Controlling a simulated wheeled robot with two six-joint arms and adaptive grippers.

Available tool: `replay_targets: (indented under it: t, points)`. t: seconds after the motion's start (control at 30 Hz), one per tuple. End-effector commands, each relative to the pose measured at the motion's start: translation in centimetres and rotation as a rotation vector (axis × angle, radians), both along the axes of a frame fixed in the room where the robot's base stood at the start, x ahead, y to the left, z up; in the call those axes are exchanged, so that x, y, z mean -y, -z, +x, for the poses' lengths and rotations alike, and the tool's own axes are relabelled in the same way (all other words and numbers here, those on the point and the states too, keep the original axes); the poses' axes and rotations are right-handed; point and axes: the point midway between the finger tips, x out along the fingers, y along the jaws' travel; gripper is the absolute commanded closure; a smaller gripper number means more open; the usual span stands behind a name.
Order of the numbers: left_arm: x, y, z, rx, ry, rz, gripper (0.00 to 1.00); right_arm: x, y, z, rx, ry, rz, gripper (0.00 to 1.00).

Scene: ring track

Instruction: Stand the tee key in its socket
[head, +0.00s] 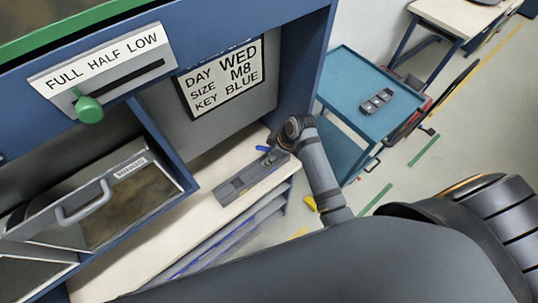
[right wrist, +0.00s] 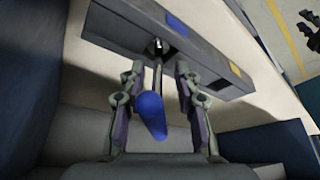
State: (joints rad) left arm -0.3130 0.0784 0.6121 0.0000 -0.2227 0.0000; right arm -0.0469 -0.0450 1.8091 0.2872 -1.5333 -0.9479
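The tee key has a blue handle (right wrist: 152,115) and a thin metal shaft. In the right wrist view its shaft runs to a dark opening in a grey socket block (right wrist: 205,62); how deep it sits I cannot tell. The blue handle also shows in the head view (head: 263,148), at the far end of the block (head: 240,184). My right gripper (right wrist: 157,73) has its fingers apart, one on each side of the shaft, with visible gaps. In the head view my right gripper (head: 275,153) is small and partly hidden by its wrist. My left gripper is not in view.
The block lies on a pale shelf (head: 200,215) under a sign (head: 222,77) reading DAY WED, SIZE M8, KEY BLUE. An open drawer (head: 120,195) juts out at left. A green-knobbed slider (head: 90,108) is above. A teal cart (head: 350,75) stands at right.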

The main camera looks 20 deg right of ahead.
Motion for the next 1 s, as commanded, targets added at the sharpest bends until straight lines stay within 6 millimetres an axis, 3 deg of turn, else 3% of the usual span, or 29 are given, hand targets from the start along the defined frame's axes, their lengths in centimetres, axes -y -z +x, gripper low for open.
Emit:
replay_targets:
  t: [0.23, 0.43, 0.7, 1.0]
  points:
    - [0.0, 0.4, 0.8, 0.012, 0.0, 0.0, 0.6, 0.6, -1.3, -0.2, 0.003, 0.0, -0.001, 0.68]
    - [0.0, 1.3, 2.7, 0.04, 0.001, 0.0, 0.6, 2.2, -5.7, -1.3, 0.006, -0.002, -0.005, 0.68]
    - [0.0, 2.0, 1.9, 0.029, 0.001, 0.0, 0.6, 3.7, -10.3, -2.4, 0.003, 0.0, -0.002, 0.68]
    - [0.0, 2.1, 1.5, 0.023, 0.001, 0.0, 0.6, 3.9, -11.1, -2.7, -0.001, 0.0, 0.001, 0.68]
